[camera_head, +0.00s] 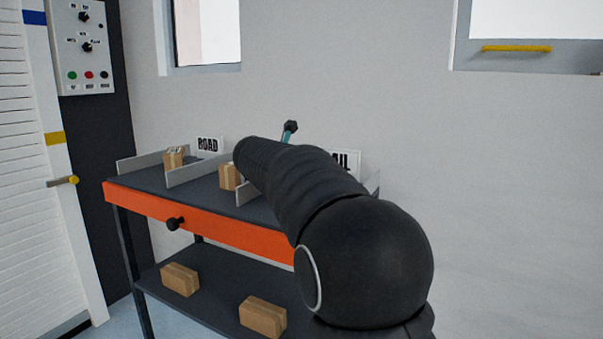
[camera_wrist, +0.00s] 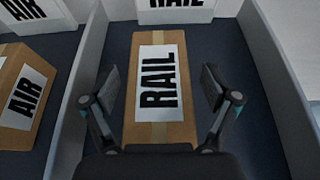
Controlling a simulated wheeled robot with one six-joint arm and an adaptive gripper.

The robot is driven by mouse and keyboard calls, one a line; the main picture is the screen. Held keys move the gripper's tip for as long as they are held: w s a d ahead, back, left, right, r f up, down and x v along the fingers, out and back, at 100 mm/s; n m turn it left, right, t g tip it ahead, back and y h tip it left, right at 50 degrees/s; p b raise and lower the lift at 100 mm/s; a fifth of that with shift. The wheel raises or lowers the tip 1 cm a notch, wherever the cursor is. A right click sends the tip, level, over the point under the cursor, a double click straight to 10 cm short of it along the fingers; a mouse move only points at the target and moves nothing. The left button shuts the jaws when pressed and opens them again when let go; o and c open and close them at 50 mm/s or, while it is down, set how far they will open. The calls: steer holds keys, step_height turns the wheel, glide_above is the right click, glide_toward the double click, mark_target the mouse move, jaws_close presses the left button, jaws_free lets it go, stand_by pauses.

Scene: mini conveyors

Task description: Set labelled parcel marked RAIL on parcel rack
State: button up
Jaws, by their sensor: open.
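In the wrist view, the parcel marked RAIL (camera_wrist: 160,100), a brown box with a white label and black letters, lies on the dark deck of the parcel rack (camera_wrist: 228,45). It sits in a bay between two grey dividers, in front of a white RAIL sign (camera_wrist: 176,10). My gripper (camera_wrist: 160,86) is open, with one finger on each side of the parcel and visible gaps to it. In the head view, the rack (camera_head: 200,229) has an orange front; my arm hides this parcel and most of my gripper.
A parcel marked AIR (camera_wrist: 20,95) lies in the bay to the left, past the divider (camera_wrist: 80,80). Another parcel (camera_head: 174,158) stands near the ROAD sign (camera_head: 208,144). Two boxes, a left one (camera_head: 180,279) and a right one (camera_head: 263,316), lie on the lower shelf.

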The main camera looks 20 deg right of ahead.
steer(key=shift+r, duration=0.15)
steer(key=shift+s+a+r, duration=0.15)
steer(key=shift+a, duration=0.1)
steer(key=v, duration=1.1)
steer(key=shift+s, duration=0.2)
steer(key=shift+w+a, duration=0.1)
steer(key=shift+a, duration=0.05)
stand_by(0.5)
